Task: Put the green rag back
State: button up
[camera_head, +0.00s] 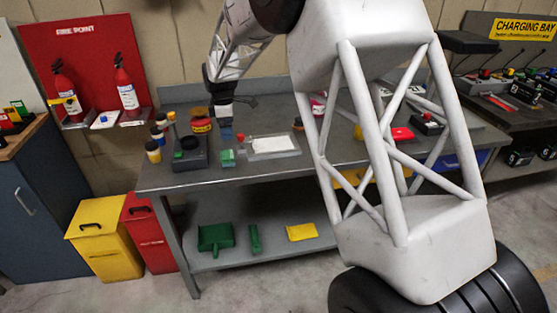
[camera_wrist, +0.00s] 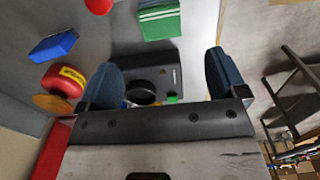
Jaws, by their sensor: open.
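The green rag (camera_head: 228,157) looks like a small folded block and lies on the grey workbench, right of a dark box. In the wrist view the green rag (camera_wrist: 160,20) shows pale stripes along its side and sits at the top, ahead of my fingers and apart from them. My gripper (camera_wrist: 164,80) is open, with nothing held between its two dark blue fingers. In the head view my gripper (camera_head: 221,105) hangs over the back part of the bench, behind the rag. Its fingertips are hard to make out there.
A dark box (camera_head: 188,156) with a round black top also shows between my fingers in the wrist view (camera_wrist: 160,70). A blue block (camera_wrist: 53,47) and a red tin (camera_wrist: 62,83) stand nearby. A pale tray (camera_head: 270,147) lies right of the rag. My arm hides part of the bench.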

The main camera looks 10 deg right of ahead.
jog(key=s+d+r+m, duration=0.3)
jog(key=s+d+r, duration=0.15)
jog(key=s, duration=0.45)
jog(key=s+d+r+m+t, duration=0.1)
jog(key=s+d+r+m, duration=0.2)
jog(key=s+r, duration=0.35)
jog(key=s+d+r+m, duration=0.3)
jog(key=s+d, duration=0.1)
jog(key=s, duration=0.6)
jog(key=s+d+f+m, duration=0.1)
jog(key=s+d+m, duration=0.1)
jog(key=s, duration=0.7)
jog(key=s+d+f+m+t, duration=0.1)
jog(key=s+m, duration=0.3)
jog(key=s, duration=0.5)
jog(key=s+d+f+m, duration=0.1)
jog(key=s+d+m, duration=0.1)
jog(key=s, duration=0.8)
jog(key=shift+d+f+m+t, duration=0.25)
jog(key=shift+d+m+t, duration=0.1)
jog(key=shift+m, duration=0.25)
jog(key=shift+c, duration=0.2)
